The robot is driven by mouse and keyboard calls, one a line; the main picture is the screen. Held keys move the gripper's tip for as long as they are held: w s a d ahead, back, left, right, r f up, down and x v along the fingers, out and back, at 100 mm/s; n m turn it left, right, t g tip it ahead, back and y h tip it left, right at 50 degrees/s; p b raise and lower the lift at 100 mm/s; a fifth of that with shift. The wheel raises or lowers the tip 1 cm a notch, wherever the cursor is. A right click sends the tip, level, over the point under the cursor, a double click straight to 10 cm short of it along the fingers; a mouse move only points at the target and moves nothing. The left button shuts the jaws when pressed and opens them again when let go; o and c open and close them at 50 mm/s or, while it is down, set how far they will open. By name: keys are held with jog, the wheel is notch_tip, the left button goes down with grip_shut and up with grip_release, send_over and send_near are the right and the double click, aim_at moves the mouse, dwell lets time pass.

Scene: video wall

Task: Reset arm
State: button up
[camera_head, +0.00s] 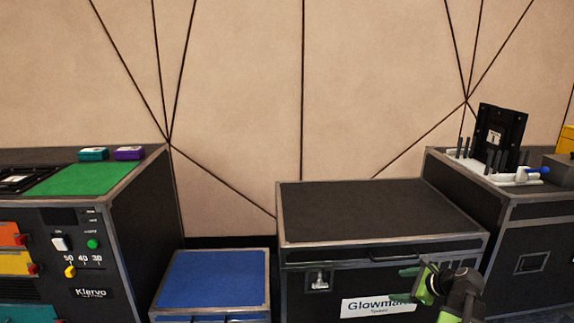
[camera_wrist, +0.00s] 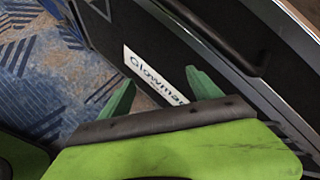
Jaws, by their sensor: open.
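My gripper (camera_head: 405,285) shows at the lower right of the head view, in front of the Glowman case. In the wrist view its two green fingers (camera_wrist: 162,92) stand apart with nothing between them. The black Glowman case (camera_head: 380,212) has a bare dark top, a front handle and a white label (camera_head: 378,306). The label also shows beyond the fingers in the wrist view (camera_wrist: 155,75). I cannot tell exactly how far the fingers are from the case front.
A low case with a blue top (camera_head: 213,280) stands left of the Glowman case. Further left is a console with a green mat (camera_head: 85,179), a teal box (camera_head: 93,154) and a purple box (camera_head: 129,153). At right, a case bears a black panel (camera_head: 499,135). Patterned carpet (camera_wrist: 45,75) lies below.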

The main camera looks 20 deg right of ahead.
jog(key=w+a+n+g+y+p, duration=0.1)
jog(key=w+a+n, duration=0.2)
jog(key=a, duration=0.3)
jog(key=w+a+n+g+y+p, duration=0.1)
jog(key=w+a+n+g, duration=0.1)
jog(key=w+a+n, duration=0.3)
jog(key=s+a+n+g+h+p, duration=0.1)
jog(key=a+n+g+h+p, duration=0.15)
jog(key=a+n, duration=1.1)
jog(key=s+a+n+g+h+p, duration=0.15)
jog(key=a+n+g+p, duration=0.35)
jog(key=a, duration=1.6)
notch_tip(320, 180, up, 38)
jog(key=n+p, duration=0.1)
jog(key=p, duration=3.5)
jog(key=shift+a+r+t+y, duration=0.15)
jog(key=shift+r+t+y, duration=0.1)
jog(key=shift+t+y, duration=0.1)
jog(key=shift+n, duration=0.25)
